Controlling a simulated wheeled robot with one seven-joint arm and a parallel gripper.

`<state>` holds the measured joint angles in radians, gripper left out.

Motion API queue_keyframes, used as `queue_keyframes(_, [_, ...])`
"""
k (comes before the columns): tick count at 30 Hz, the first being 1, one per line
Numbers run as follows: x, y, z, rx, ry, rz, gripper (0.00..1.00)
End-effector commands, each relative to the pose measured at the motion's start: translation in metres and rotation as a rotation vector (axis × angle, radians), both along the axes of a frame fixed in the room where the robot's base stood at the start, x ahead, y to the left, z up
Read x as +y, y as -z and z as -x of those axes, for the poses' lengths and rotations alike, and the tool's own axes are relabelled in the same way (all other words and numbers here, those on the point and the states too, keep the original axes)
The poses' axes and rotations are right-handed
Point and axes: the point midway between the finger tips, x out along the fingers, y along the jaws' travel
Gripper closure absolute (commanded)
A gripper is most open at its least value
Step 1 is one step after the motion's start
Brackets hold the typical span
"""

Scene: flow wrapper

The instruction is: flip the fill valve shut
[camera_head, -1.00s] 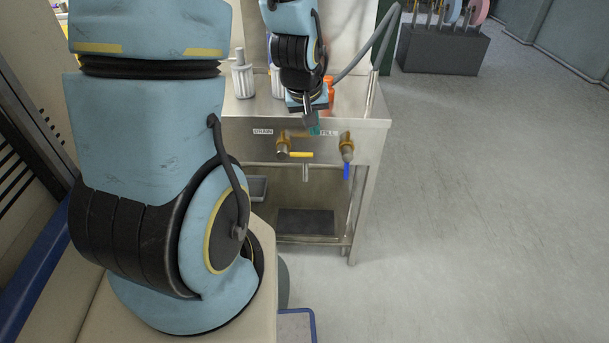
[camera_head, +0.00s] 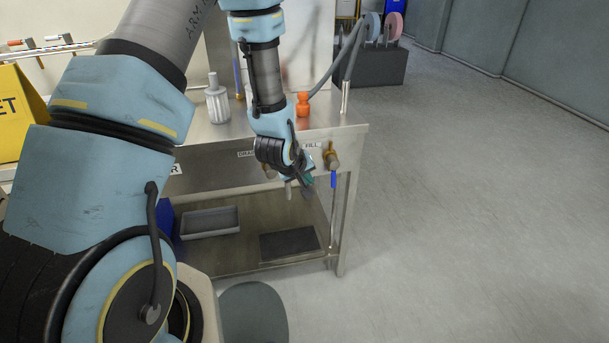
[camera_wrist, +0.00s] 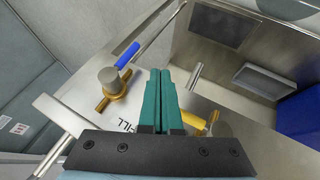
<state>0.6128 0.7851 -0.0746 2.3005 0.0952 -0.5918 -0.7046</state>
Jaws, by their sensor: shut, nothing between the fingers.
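The fill valve (camera_head: 331,158) is on the right of the steel front panel, under the FILL label. Its blue handle (camera_head: 333,180) hangs straight down. In the wrist view the valve body (camera_wrist: 110,80) and blue handle (camera_wrist: 127,56) are left of my fingers. My gripper (camera_head: 308,188) is in front of the panel, left of the blue handle and apart from it. Its teal fingers (camera_wrist: 160,76) are shut together with nothing between them. The drain valve's yellow handle (camera_wrist: 194,122) shows just right of the fingers; in the head view my wrist hides it.
The steel bench (camera_head: 205,150) carries a white-grey bottle (camera_head: 217,104) and an orange bottle (camera_head: 303,105). A grey tray (camera_head: 210,222) and a dark pad (camera_head: 289,244) lie on the lower shelf. A spout (camera_wrist: 195,76) juts out near the fingers. Floor at the right is clear.

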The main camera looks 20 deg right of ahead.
Motion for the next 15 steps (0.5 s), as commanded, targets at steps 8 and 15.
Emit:
queue_keyframes(8, [-0.024,0.043,-0.022,0.0,0.002,-0.002,1.0])
queue_keyframes(15, [-0.056,0.038,-0.024,-0.001,0.002,-0.001,1.0])
